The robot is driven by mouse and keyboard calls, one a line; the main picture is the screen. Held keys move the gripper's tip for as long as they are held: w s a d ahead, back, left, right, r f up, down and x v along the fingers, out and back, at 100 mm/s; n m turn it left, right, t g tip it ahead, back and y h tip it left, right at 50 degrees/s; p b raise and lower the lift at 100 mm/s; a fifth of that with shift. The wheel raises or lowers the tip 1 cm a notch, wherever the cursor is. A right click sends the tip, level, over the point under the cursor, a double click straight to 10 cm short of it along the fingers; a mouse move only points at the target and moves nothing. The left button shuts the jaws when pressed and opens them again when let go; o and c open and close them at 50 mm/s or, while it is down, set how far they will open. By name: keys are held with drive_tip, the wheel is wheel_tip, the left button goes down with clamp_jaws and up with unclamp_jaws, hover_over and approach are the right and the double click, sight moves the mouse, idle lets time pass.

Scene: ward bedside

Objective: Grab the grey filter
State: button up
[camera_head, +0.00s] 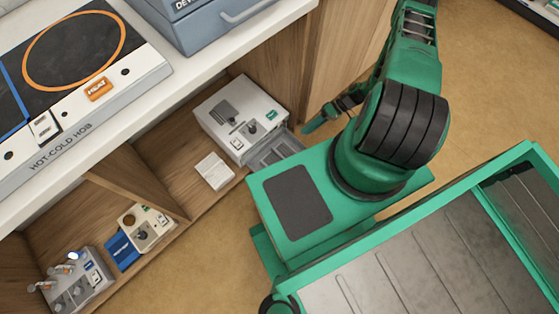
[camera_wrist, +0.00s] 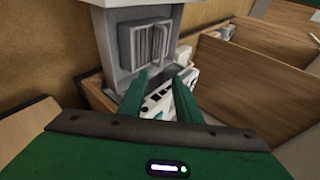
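A grey slotted piece, which looks like the grey filter (camera_head: 275,153), lies in a grey open tray (camera_head: 296,141) sticking out from the front of a white machine (camera_head: 228,105) on the low wooden shelf. In the wrist view a slotted grey piece (camera_wrist: 151,46) sits in a grey frame ahead of my fingers; I take it to be the same one. My gripper (camera_wrist: 163,80) has its two green fingers apart, with nothing seen held between them. In the head view my gripper (camera_head: 322,119) is just right of the tray, apart from the slotted piece.
A small white box (camera_head: 215,171) lies beside the machine. Wooden dividers (camera_head: 135,190) separate the shelf bays, with other devices (camera_head: 146,228) at lower left. The counter with the hot-cold hob (camera_head: 75,150) overhangs the shelf. Floor (camera_head: 480,90) is clear at upper right.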

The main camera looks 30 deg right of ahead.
sight(282, 152)
drive_tip(key=shift+t+y, duration=0.5)
drive_tip(key=x, duration=0.5)
drive_tip(key=s+f+x, duration=0.1)
drive_tip(key=x, duration=0.5)
drive_tip(key=s+x, duration=0.1)
drive_tip(key=x, duration=0.5)
drive_tip(key=shift+s+d+f, duration=0.15)
drive_tip(key=shift+d+f, duration=0.1)
drive_tip(key=shift+d, duration=0.1)
drive_tip(key=shift+c, duration=0.3)
clamp_jaws()
drive_tip(key=shift+d, duration=0.1)
